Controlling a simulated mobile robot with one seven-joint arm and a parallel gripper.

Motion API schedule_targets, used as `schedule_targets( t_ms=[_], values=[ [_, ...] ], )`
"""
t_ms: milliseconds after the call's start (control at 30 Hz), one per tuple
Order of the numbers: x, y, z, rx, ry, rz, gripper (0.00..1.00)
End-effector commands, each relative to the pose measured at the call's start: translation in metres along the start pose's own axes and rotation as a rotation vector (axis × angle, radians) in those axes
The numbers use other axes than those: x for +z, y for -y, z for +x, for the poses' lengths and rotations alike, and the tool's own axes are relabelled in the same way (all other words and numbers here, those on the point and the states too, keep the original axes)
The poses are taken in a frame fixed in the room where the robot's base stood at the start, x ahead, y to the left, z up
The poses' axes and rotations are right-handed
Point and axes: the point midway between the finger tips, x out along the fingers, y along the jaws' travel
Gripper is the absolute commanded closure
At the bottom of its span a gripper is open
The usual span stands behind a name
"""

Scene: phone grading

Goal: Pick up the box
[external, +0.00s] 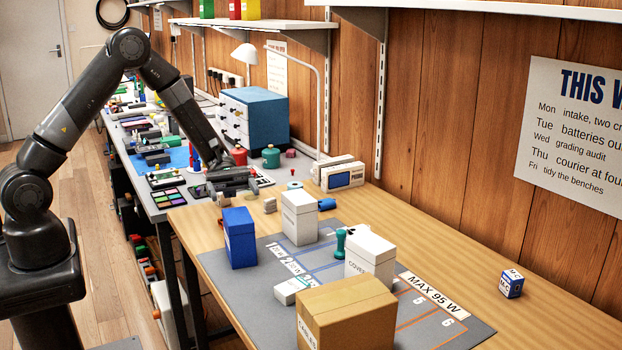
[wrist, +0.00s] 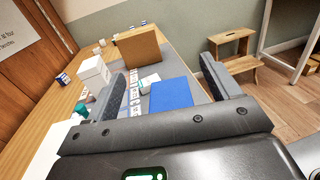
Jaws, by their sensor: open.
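Several boxes stand on the wooden bench, so I cannot tell which one "the box" is. A blue box (external: 240,240) stands at the grey mat's left edge. White boxes stand behind it (external: 299,220) and farther right (external: 369,265). A large brown cardboard box (external: 346,318) is at the front. My gripper (external: 224,192) is open and empty, apart from all these boxes, on their far side. In the wrist view, the blue box's top (wrist: 172,93) shows between the open fingers (wrist: 163,72). The brown box (wrist: 138,46) lies beyond it, and a white box (wrist: 94,72) to the left.
A grey mat (external: 472,330) with marked lanes lies under the boxes. A green stamp-like object (external: 341,241) stands between the white boxes. A small blue-and-white box (external: 511,284) sits at the right. The rear bench is cluttered. In the wrist view, a wooden stool (wrist: 238,50) stands on the floor.

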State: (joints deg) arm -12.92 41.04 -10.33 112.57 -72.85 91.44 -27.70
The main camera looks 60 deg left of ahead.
Motion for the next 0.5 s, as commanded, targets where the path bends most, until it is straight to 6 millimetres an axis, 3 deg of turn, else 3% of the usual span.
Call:
schedule_targets(
  t_ms=[267, 467, 500],
  values=[
    [-0.024, 0.000, 0.000, -0.001, -0.001, -0.002, 0.18],
    [-0.057, 0.001, 0.000, -0.002, -0.001, -0.003, 0.18],
    [-0.056, 0.001, 0.009, -0.006, -0.001, 0.001, 0.18]
  ],
)
